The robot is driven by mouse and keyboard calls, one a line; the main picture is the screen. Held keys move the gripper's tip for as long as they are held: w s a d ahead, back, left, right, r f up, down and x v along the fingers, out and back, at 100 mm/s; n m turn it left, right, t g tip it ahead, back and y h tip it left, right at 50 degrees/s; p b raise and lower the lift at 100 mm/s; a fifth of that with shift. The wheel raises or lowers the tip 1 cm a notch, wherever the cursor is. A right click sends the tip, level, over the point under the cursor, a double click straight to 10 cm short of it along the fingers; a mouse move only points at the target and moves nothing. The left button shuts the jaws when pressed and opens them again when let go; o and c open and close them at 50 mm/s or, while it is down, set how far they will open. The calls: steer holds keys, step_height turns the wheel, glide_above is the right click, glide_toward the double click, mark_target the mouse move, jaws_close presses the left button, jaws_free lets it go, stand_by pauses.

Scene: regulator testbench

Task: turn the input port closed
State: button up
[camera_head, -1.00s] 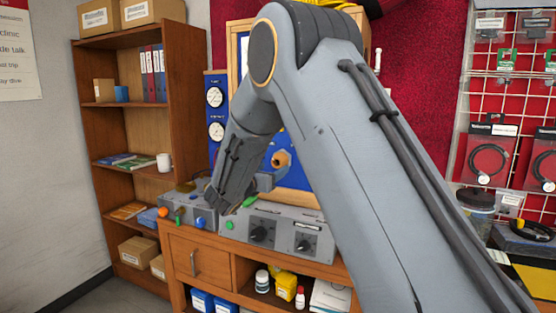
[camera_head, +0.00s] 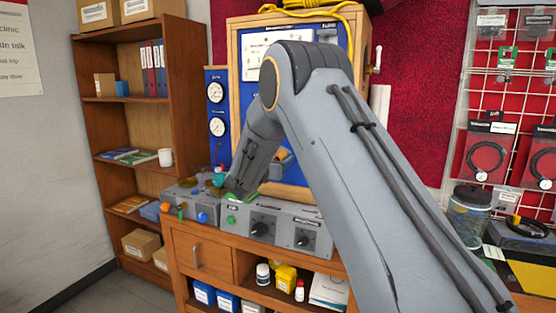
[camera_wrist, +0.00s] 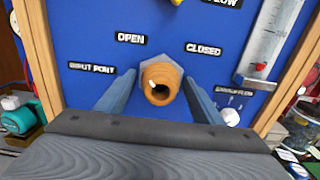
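The input port (camera_wrist: 158,84) is a round orange-brown knob on a grey hexagonal base. In the wrist view it stands out from a blue panel (camera_wrist: 100,18). The label OPEN is above it to the left, CLOSED above it to the right and INPUT PORT at its left. I cannot tell which label the knob points to. My gripper (camera_wrist: 159,77) is open, with one finger on each side of the knob; small gaps seem to show between fingers and knob. In the head view my arm largely hides the knob and gripper in front of the blue panel (camera_head: 350,42).
Below the panel, a bench (camera_head: 215,257) carries grey control boxes (camera_head: 290,222) with knobs. A panel with gauges (camera_head: 216,110) stands left of the cabinet, and a wooden shelf (camera_head: 97,190) stands farther left. In the wrist view a flow meter tube (camera_wrist: 268,45) is at the upper right.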

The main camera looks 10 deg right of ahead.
steer(key=c, duration=0.7)
steer(key=shift+a, duration=0.15)
steer(key=shift+c, duration=0.9)
